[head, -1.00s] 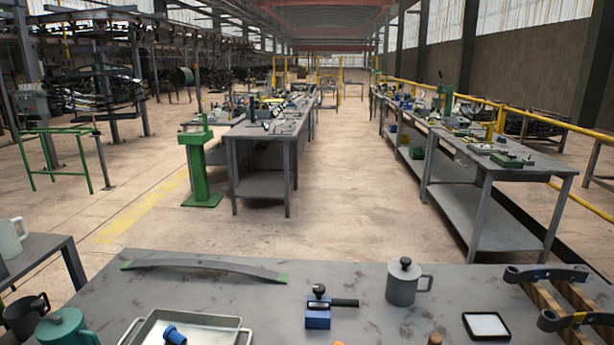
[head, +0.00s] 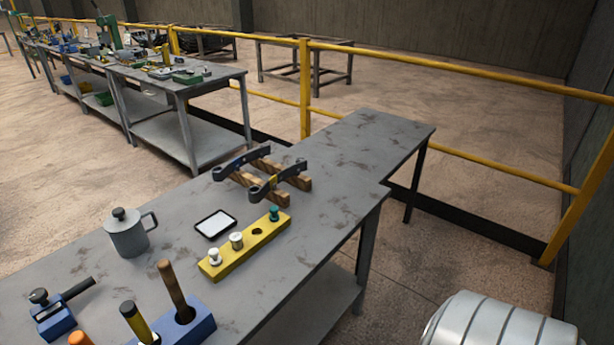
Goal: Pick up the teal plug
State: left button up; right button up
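The teal plug (head: 274,214) stands upright at the far right end of a yellow block (head: 222,268) on the grey workbench (head: 340,160). Only its upper part shows above the block. The same block holds two whitish plugs (head: 236,240) toward its near left end. An empty dark hole (head: 257,231) lies between them and the teal plug. Neither of my grippers is in view.
A white-topped black tray (head: 215,224) lies behind the block. Dark curved parts on wooden bars (head: 290,197) sit beyond it. A grey lidded mug (head: 127,236) and a blue tool holder (head: 200,328) stand to the left. The bench's far right is clear.

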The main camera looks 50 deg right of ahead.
aim_at(274, 217)
jog(key=z, duration=1.3)
